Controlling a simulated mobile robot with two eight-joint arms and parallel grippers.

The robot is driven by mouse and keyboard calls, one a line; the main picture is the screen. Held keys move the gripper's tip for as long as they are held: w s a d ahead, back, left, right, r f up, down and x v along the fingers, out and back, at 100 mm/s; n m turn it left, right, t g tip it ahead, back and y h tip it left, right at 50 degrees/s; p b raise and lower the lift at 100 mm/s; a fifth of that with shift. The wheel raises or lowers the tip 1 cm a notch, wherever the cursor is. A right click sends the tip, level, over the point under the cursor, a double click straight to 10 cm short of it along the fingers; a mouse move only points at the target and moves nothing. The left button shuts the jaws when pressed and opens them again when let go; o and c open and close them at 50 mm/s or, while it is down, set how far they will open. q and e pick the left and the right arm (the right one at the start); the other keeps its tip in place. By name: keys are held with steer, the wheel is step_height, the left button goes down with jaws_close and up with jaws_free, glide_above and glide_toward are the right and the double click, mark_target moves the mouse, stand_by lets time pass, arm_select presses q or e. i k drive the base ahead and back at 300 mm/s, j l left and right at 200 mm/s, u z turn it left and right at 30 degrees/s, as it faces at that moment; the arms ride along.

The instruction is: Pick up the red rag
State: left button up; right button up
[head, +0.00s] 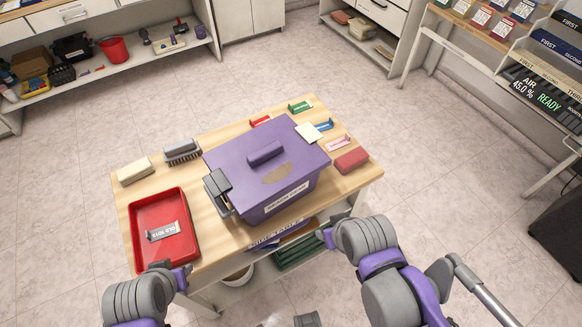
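A dusty-red block-like bundle (351,160), which looks like a folded red rag, lies at the right edge of the wooden table (235,262). Its cloth texture is too small to be sure of. My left gripper (178,272) is low at the table's front left, by the red tray (137,238), far from the bundle. My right gripper (325,237) is in front of the table's front edge, below the bundle in the picture and apart from it. Both grippers' fingers are small and partly hidden by my arms, so their opening is unclear.
A large purple lidded box (262,165) fills the table's middle. A pink-handled brush (338,142), a blue one (323,125) and a pale pad (308,133) lie near the bundle. Floor right of the table is clear.

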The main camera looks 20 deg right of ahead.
mark_target(350, 160)
steer(key=l+u, duration=0.25)
steer(key=l, duration=0.3)
steer(key=l+u, duration=0.25)
steer(key=l, duration=0.35)
steer(key=l+u, duration=0.25)
steer(key=l, duration=0.3)
steer(key=k+l+u, duration=0.25)
steer(key=l, duration=0.3)
steer(key=i+l, duration=0.05)
steer(key=i, duration=0.05)
